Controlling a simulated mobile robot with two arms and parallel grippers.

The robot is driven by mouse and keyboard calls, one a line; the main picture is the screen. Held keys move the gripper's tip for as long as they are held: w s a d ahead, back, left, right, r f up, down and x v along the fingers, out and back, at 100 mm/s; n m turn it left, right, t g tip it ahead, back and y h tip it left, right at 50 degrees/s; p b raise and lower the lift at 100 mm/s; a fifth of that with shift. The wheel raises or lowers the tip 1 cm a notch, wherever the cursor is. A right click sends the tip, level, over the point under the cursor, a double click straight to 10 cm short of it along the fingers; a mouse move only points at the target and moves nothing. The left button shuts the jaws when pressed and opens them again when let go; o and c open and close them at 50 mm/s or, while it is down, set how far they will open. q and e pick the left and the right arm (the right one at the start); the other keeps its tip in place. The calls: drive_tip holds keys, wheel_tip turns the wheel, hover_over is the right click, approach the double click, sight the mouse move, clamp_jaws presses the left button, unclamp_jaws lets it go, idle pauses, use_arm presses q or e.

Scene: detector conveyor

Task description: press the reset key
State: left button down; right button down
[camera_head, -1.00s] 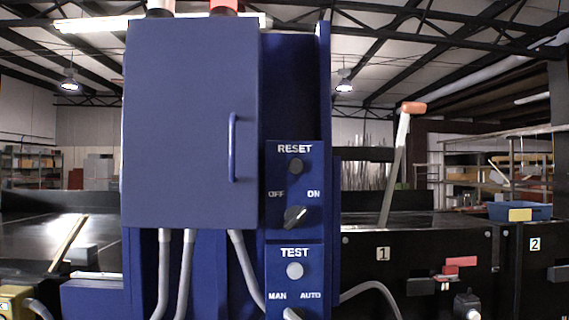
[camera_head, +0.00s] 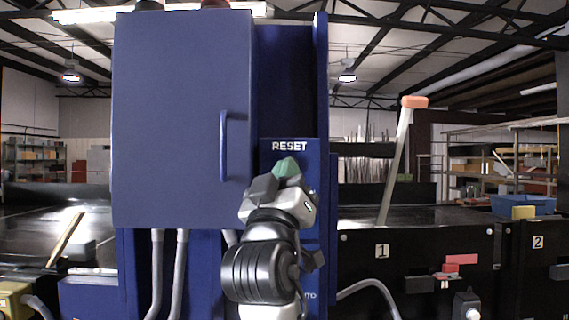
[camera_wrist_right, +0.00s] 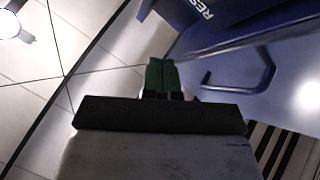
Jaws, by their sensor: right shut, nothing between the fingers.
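The blue control panel (camera_head: 268,151) carries the RESET label (camera_head: 289,146). My right gripper (camera_head: 287,167) is in front of the panel just below that label, with its green fingertips shut and empty. The fingertips cover the spot of the round reset key, so the key is hidden. I cannot tell whether they touch it. In the right wrist view the shut green fingers (camera_wrist_right: 161,77) point toward the blue cabinet, and part of the RESET label (camera_wrist_right: 203,10) shows at the upper right. My left gripper is in neither view.
The cabinet door (camera_head: 180,120) with its bar handle (camera_head: 223,147) stands just left of the panel and juts forward. The handle also shows in the wrist view (camera_wrist_right: 240,85). My arm covers most of the lower switches. A lever with an orange grip (camera_head: 414,102) stands at right.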

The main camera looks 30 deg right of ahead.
drive_tip(key=shift+s+r+m+g+h, duration=0.3)
drive_tip(key=shift+s+r+h, duration=0.1)
drive_tip(key=shift+r, duration=0.1)
drive_tip(key=shift+w, duration=0.1)
drive_tip(key=w+d, duration=0.4)
drive_tip(key=w, duration=0.3)
drive_tip(key=shift+w+d, duration=0.25)
drive_tip(key=shift+d, duration=0.05)
drive_tip(key=shift+w+d, duration=0.1)
idle(1.8)
drive_tip(key=shift+w+d, duration=0.1)
drive_tip(key=shift+w, duration=0.1)
